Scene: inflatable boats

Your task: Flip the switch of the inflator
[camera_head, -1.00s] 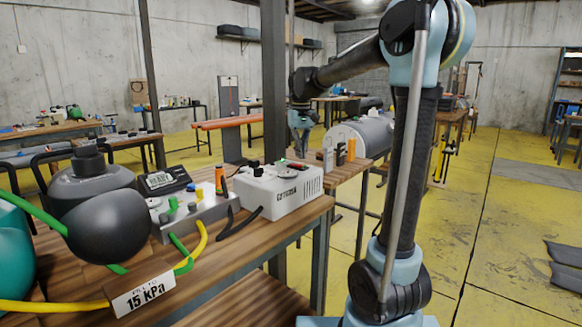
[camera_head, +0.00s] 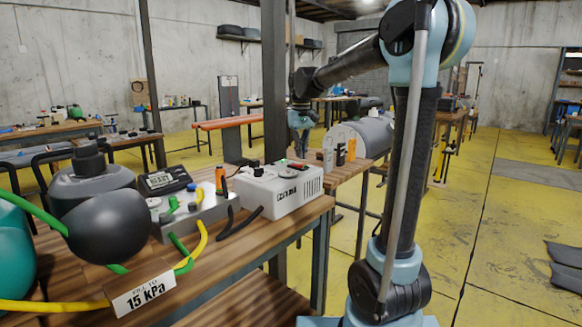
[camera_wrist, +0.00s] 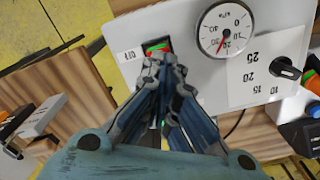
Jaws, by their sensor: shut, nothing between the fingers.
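The inflator is a white box (camera_head: 290,197) with vents and dark lettering on its front, standing on the wooden workbench (camera_head: 240,245). The wrist view shows its top panel (camera_wrist: 190,70) from above. The switch (camera_wrist: 158,46) has green and red parts and sits at the panel's edge beside a small label. My gripper (camera_wrist: 162,62) is shut and empty, its fingertips right at the switch and hiding part of it. I cannot tell whether they touch it. In the head view my gripper (camera_head: 301,120) is small, above the inflator's far end.
A round gauge (camera_wrist: 225,28) and a black knob (camera_wrist: 286,68) with a number scale share the panel. A grey box with hose fittings (camera_head: 192,212) stands left of the inflator. A dark pump (camera_head: 92,185), green and yellow hoses, and a 15 kPa sign (camera_head: 143,292) are nearer.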

